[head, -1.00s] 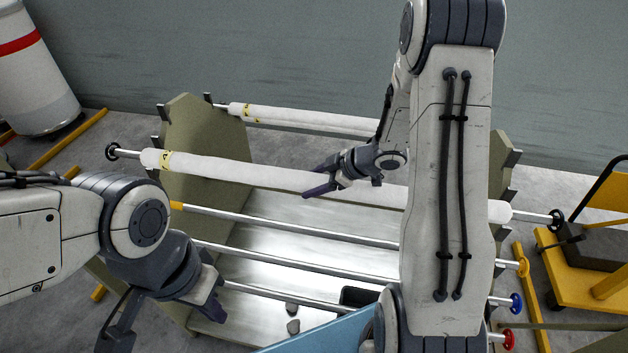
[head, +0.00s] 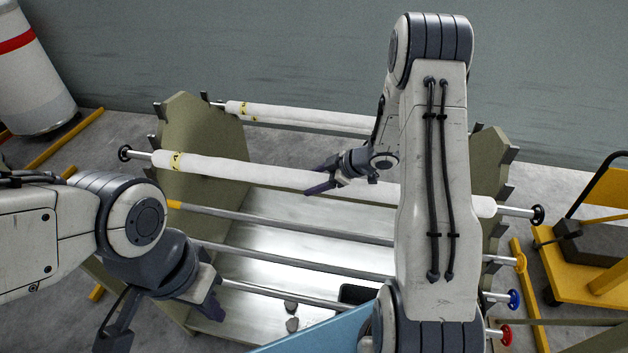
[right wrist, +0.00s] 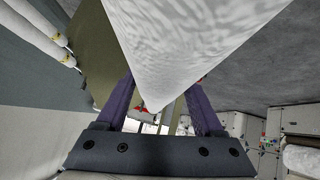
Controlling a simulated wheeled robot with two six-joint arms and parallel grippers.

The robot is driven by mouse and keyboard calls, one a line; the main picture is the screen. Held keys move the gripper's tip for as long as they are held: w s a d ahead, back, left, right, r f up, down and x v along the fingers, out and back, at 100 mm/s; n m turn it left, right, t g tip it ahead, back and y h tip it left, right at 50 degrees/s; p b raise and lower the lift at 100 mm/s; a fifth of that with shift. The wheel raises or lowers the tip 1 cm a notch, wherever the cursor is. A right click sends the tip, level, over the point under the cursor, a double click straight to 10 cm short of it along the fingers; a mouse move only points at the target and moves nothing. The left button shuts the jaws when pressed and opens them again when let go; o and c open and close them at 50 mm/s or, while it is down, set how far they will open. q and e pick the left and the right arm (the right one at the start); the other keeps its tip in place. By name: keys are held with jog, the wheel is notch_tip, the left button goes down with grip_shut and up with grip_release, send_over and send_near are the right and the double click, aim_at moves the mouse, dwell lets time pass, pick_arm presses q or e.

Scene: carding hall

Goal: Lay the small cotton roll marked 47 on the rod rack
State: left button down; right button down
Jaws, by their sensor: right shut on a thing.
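A long white cotton roll (head: 255,172) on a metal rod with dark end discs lies across the rod rack (head: 190,125) in the head view. Its yellow label (head: 177,161) is too small to read. My right gripper (head: 320,182) is shut on this roll near its middle. The roll's rod ends reach past both green side panels; whether they touch the brackets I cannot tell. The roll fills the top of the right wrist view (right wrist: 190,45) between the fingers. My left gripper (head: 160,328) is open and empty, low at the left, in front of the rack.
A second labelled white roll (head: 300,117) lies along the rack's back. Lower bare rods with yellow, blue (head: 514,299) and red knobs cross the front. A yellow cart (head: 585,262) stands right; a white drum (head: 35,75) stands back left.

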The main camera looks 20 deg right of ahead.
jog(key=shift+w+d+f, duration=0.25)
jog(key=shift+w+f, duration=0.1)
jog(key=shift+f, duration=0.05)
jog(key=shift+f+b, duration=1.15)
jog(key=shift+f, duration=0.8)
jog(key=shift+c, duration=0.3)
grip_release()
jog(key=shift+o, duration=0.3)
jog(key=shift+s+f, duration=0.1)
jog(key=shift+f, duration=0.1)
jog(key=shift+p+v, duration=1.05)
jog(key=shift+v, duration=0.1)
jog(key=p+v, duration=0.5)
jog(key=v, duration=0.1)
jog(key=shift+s+d+r+p, duration=0.1)
jog(key=shift+s+r+p, duration=0.05)
jog(key=shift+r+p, duration=0.25)
